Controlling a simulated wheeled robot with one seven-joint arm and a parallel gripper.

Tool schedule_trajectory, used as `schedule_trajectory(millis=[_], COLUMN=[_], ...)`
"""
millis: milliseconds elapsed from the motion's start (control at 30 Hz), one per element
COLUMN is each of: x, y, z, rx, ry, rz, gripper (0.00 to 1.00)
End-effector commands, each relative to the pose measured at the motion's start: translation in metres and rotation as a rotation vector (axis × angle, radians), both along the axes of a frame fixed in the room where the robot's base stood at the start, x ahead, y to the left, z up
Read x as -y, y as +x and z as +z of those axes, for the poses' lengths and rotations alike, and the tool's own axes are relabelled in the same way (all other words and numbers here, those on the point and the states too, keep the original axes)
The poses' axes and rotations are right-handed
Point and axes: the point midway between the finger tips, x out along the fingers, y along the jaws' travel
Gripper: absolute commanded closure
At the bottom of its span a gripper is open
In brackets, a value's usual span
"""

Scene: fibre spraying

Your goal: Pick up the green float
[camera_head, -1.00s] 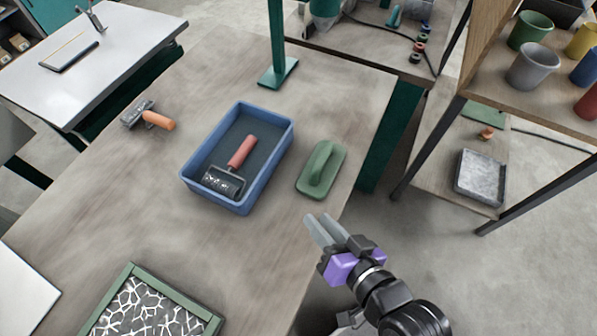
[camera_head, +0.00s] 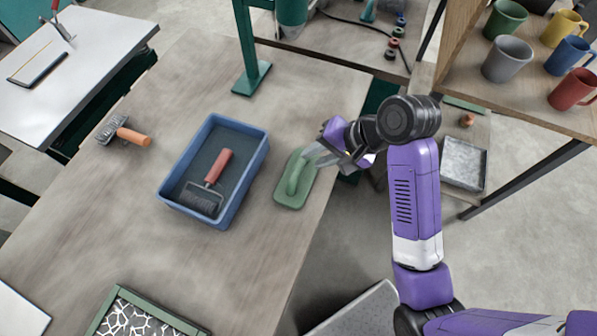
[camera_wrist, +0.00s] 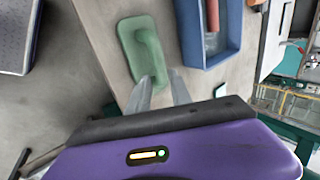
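The green float (camera_head: 295,180) lies flat on the wooden table near its right edge, with its raised handle on top. It also shows in the wrist view (camera_wrist: 143,50). My gripper (camera_head: 311,156) reaches in from the right, its fingertips at the upper right end of the float's handle in the head view. In the wrist view the two fingers (camera_wrist: 158,86) are spread apart with a gap between them, close to the near end of the float. Nothing is held. Whether a finger touches the float I cannot tell.
A blue tray (camera_head: 262,150) holding a red-handled roller (camera_head: 208,185) stands just left of the float. A green post (camera_head: 250,80) rises behind. A shelf with mugs (camera_head: 507,52) stands at the right.

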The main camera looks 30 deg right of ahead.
Motion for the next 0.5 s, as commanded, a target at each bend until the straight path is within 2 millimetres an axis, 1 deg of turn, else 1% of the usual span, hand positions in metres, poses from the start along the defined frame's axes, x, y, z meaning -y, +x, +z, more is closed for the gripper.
schedule_trajectory(millis=[333,500], x=[-0.012,-0.02], y=[0.015,0.027], z=[-0.029,-0.05], rx=[-0.007,-0.006], ry=[0.003,0.002], rz=[0.001,0.001], gripper=[0.74,0.74])
